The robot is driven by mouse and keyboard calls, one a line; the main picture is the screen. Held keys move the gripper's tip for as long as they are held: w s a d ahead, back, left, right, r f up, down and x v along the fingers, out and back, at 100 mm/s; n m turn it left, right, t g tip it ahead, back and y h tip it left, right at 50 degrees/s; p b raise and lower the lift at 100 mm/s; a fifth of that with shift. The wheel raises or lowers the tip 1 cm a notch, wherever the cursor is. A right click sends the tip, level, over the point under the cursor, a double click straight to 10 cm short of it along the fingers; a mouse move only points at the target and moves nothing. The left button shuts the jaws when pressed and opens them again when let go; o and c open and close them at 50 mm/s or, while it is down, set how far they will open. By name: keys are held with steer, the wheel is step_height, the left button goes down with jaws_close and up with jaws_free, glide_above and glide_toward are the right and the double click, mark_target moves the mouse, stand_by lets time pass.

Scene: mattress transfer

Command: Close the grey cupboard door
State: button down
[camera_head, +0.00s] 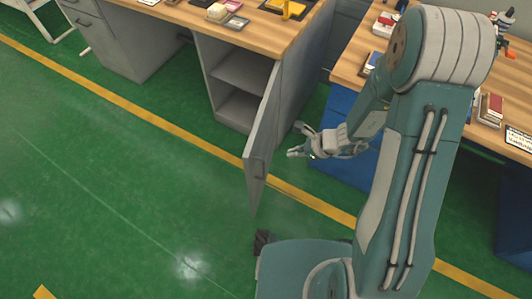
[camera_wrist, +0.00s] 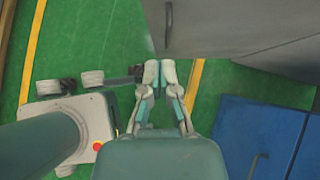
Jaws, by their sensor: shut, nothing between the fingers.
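The grey cupboard door (camera_head: 263,140) stands wide open, swung out from the grey cupboard (camera_head: 240,82) under the wooden bench top. Its two inner shelves show. My gripper (camera_head: 298,140) is to the right of the door, on its outer side, with a small gap visible in the head view. In the wrist view the fingertips (camera_wrist: 160,66) are together and empty, just below the door (camera_wrist: 200,25), whose handle (camera_wrist: 168,22) shows. I cannot tell for sure whether the fingertips touch the door.
A second wooden bench (camera_head: 350,62) with books stands to the right, with blue panels (camera_head: 345,125) beneath it. The bench top (camera_head: 265,28) above the cupboard holds small items. Green floor (camera_head: 130,190) left of the door is clear.

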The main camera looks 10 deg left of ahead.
steer(key=f, duration=0.1)
glide_toward(252, 158)
steer(key=x, duration=0.4)
steer(key=d+f+x, duration=0.1)
steer(key=x, duration=0.1)
steer(key=shift+s, duration=0.1)
steer(key=shift+a, duration=0.75)
